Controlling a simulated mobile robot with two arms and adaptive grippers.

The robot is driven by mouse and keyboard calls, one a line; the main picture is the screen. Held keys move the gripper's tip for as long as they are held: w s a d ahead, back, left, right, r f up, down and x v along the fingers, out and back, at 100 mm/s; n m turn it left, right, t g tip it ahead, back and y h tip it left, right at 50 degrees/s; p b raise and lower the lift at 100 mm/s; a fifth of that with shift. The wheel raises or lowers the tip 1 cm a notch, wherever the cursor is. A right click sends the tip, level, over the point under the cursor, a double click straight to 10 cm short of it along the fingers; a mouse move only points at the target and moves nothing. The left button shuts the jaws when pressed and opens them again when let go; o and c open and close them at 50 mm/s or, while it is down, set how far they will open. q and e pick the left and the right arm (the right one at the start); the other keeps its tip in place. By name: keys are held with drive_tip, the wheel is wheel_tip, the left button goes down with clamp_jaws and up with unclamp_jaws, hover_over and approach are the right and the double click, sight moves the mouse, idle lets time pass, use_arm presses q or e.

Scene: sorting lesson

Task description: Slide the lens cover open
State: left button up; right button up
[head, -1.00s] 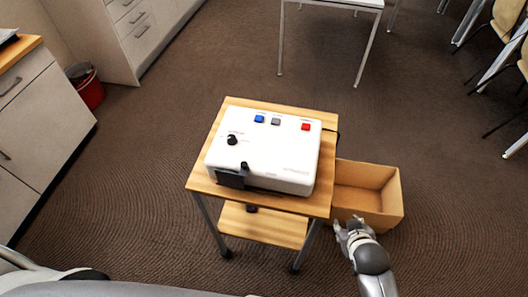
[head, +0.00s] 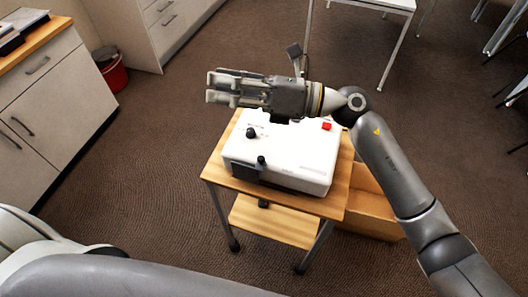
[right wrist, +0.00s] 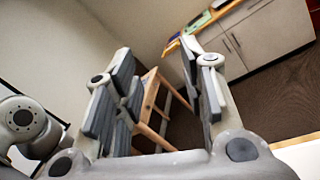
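A white projector-like box (head: 285,165) sits on a small wooden trolley (head: 342,185). The dark lens cover (head: 246,173) is at its front left corner, with a small dark knob (head: 261,160) at its upper edge. My right gripper (head: 212,88) is above and behind the box, pointing left, open and empty. In the right wrist view its fingers (right wrist: 156,62) stand apart with nothing between them. My right forearm hides part of the box's back edge and buttons. My left gripper is not in view.
A black dial (head: 252,133) and a red button (head: 327,126) are on the box's top. Cabinets (head: 45,110) and a red bin (head: 113,73) are at left. Carpet left of the trolley is clear.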

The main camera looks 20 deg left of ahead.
wheel_tip(320, 180, down, 6)
drive_tip(key=s+d+n+g+h, duration=0.1)
drive_tip(key=n+g+h, duration=0.1)
drive_tip(key=n+h, duration=0.4)
drive_tip(key=n+t+h, duration=0.3)
drive_tip(key=h, duration=0.5)
approach(262, 158)
drive_tip(key=p+x, duration=0.2)
drive_tip(key=x, duration=0.6)
drive_tip(key=shift+a+p, duration=0.2)
drive_tip(key=shift+p, duration=0.2)
drive_tip(key=shift+c, duration=0.2)
drive_tip(key=shift+m, duration=0.3)
clamp_jaws()
drive_tip(key=shift+d, duration=0.15)
